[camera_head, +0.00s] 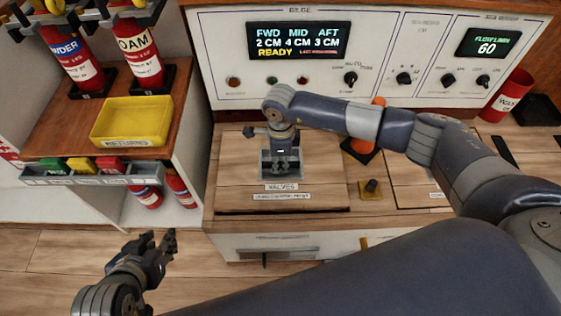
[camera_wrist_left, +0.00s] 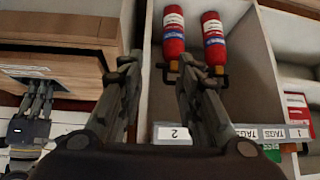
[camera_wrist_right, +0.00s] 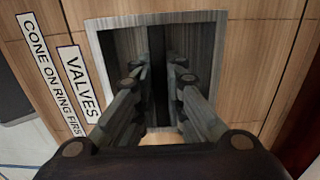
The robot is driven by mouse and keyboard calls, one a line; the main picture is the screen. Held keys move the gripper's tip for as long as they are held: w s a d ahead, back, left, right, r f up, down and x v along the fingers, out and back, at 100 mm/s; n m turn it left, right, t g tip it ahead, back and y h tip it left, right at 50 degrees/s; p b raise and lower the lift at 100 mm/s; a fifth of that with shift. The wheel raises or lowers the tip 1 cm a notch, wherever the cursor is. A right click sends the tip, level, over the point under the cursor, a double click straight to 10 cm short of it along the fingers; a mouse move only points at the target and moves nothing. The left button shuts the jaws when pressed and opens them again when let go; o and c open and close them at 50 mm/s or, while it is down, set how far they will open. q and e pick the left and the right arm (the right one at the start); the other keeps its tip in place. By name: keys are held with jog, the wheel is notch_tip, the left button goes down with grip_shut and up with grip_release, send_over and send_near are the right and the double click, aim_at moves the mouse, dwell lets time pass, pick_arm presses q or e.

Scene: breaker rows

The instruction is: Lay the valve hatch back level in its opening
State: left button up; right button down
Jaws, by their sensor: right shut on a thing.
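The wooden valve hatch (camera_head: 235,185) lies in the counter, with a grey-framed recessed pull in it (camera_head: 265,170). Labels reading VALVES (camera_wrist_right: 82,82) and CONE ON RING FIRST (camera_wrist_right: 48,75) are beside the pull. My right gripper (camera_head: 281,165) points down into the recess. In the right wrist view its fingers (camera_wrist_right: 158,75) are shut on the dark bar inside. A dark line runs along the hatch's front edge; I cannot tell if the hatch is fully level. My left gripper (camera_head: 160,245) is open and empty, low in front of the side cabinet.
A control panel (camera_head: 375,65) stands behind the counter. An orange cone-like object (camera_head: 362,146) and a small dark knob (camera_head: 372,186) are right of the hatch. A yellow tray (camera_head: 132,122) and red extinguishers (camera_head: 140,55) are on the left cabinet. My right arm crosses above the counter.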

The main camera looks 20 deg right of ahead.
jog(key=shift+w+f+b, duration=0.1)
jog(key=shift+f+b, duration=0.2)
jog(key=shift+b, duration=0.05)
pick_arm(q)
jog(key=shift+w+d+r+t+h, duration=0.15)
jog(key=shift+w+d+r+t, duration=0.25)
jog(key=shift+w+r, duration=0.3)
jog(key=shift+w+d+r+t+h, duration=0.15)
jog(key=shift+w+r+t, duration=0.35)
jog(key=shift+w, duration=0.3)
jog(key=shift+w+d+r+t+h, duration=0.1)
jog(key=shift+w+d+r+t, duration=0.2)
jog(key=shift+w+r+t, duration=0.35)
pick_arm(e)
jog(key=shift+f, duration=0.3)
jog(key=shift+f+b, duration=0.6)
jog(key=shift+b, duration=0.1)
jog(key=c, duration=2.1)
grip_release()
jog(key=o, duration=0.4)
pick_arm(q)
jog(key=w+r+t, duration=0.1)
jog(key=r, duration=0.1)
jog(key=w+d+r+t+h, duration=0.1)
jog(key=w+r, duration=0.1)
jog(key=shift+w+d+r+t, duration=0.15)
jog(key=shift+w+t, duration=0.05)
jog(key=shift+t, duration=0.05)
pick_arm(e)
jog(key=shift+o, duration=0.6)
